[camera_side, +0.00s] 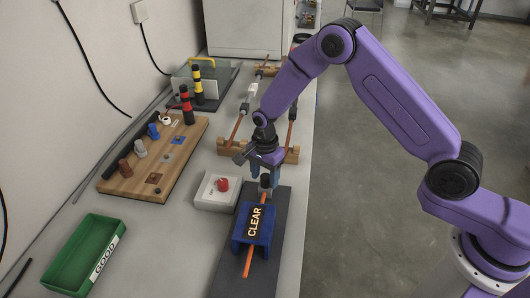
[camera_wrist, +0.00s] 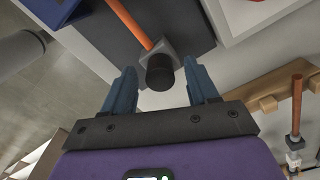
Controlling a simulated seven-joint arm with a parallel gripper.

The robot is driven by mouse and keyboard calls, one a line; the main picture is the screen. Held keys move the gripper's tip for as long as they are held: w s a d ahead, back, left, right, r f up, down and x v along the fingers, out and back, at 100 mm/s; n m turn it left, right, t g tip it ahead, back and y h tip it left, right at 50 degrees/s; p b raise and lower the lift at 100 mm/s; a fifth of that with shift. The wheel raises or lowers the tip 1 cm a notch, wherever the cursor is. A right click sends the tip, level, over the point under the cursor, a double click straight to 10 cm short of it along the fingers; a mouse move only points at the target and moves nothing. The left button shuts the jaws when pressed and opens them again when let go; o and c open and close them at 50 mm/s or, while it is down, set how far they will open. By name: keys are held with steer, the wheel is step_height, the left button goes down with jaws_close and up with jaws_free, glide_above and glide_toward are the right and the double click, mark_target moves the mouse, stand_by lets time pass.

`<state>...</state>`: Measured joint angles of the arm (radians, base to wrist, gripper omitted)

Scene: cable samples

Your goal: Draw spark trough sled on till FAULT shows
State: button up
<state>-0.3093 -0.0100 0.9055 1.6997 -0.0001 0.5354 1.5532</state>
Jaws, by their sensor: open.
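The spark trough (camera_side: 239,238) is a blue housing on a dark base plate (camera_side: 232,275), with a label reading CLEAR (camera_side: 255,222). An orange cable (camera_side: 247,264) runs through it. At its far end is the sled, a small grey block with a black knob (camera_side: 266,181). My gripper (camera_side: 265,172) is over this knob, fingers pointing down. In the wrist view, the black knob (camera_wrist: 160,73) shows between the open blue fingers (camera_wrist: 162,88), with a gap on each side. The grey block (camera_wrist: 158,50) and orange cable (camera_wrist: 130,23) lie beyond it. FAULT is not visible.
A white box with a red button (camera_side: 222,185) stands close left of the plate. A wooden cable rack (camera_side: 230,148) is just behind. A wooden board (camera_side: 150,180) with samples and a green GOOD tray (camera_side: 85,255) are at left. The table's edge is close on the right.

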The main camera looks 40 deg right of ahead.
step_height(320, 180, up, 16)
steer(key=shift+r, duration=0.25)
stand_by(1.7)
step_height(320, 180, down, 18)
steer(key=shift+r, duration=0.25)
stand_by(0.4)
